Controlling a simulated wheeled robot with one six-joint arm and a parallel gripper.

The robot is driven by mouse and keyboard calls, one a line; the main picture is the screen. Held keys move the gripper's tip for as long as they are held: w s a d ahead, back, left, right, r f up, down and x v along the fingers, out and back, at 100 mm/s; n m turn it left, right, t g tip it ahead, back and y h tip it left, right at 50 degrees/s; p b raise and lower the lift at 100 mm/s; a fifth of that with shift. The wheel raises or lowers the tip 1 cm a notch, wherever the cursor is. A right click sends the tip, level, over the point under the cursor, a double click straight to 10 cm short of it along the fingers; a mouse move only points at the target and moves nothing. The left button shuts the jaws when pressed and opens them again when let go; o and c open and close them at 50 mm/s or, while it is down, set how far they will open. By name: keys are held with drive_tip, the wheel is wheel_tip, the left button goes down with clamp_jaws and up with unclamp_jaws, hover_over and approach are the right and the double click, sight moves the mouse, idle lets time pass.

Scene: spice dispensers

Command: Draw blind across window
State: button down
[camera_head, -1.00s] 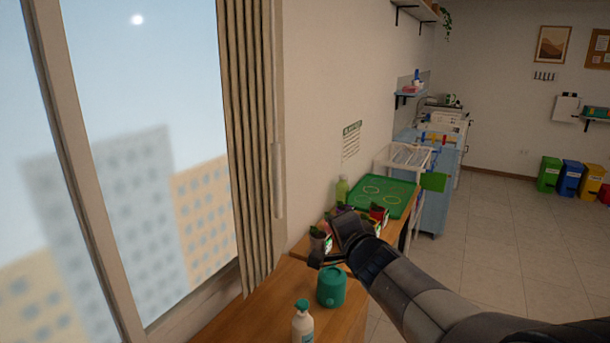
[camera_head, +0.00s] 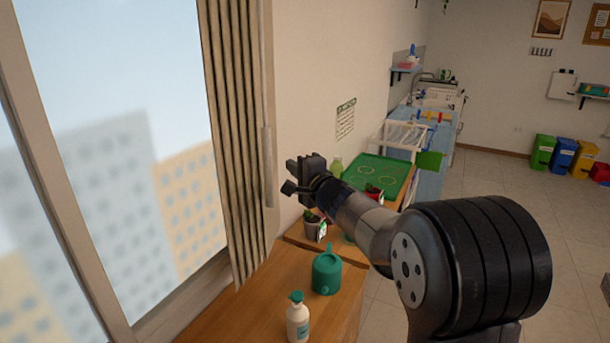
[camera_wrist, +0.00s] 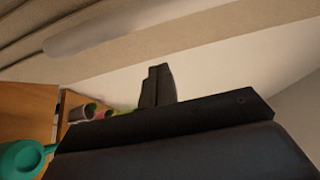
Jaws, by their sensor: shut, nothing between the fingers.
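The beige pleated blind (camera_head: 236,130) hangs gathered at the right side of the window (camera_head: 130,130), and most of the glass is uncovered. A pale wand (camera_head: 268,165) hangs along the blind's right edge. My gripper (camera_head: 292,175) is shut and empty, a little to the right of the wand in the head view and apart from it. In the wrist view my gripper (camera_wrist: 157,88) points toward the wall, with the pale wand (camera_wrist: 90,32) and the blind's folds (camera_wrist: 50,18) at the upper left.
A wooden counter (camera_head: 255,300) below holds a teal watering can (camera_head: 327,272), a white pump bottle (camera_head: 297,320) and a potted plant (camera_head: 313,228). A green tray (camera_head: 380,172) lies farther back. A notice (camera_head: 345,120) is on the wall. Open floor is at the right.

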drive_tip(key=shift+s+a+b, duration=0.25)
drive_tip(key=shift+s+a, duration=0.3)
drive_tip(key=shift+a, duration=0.25)
drive_tip(key=shift+s+a+b, duration=0.2)
drive_tip(key=shift+s+a, duration=0.35)
drive_tip(key=shift+a, duration=0.25)
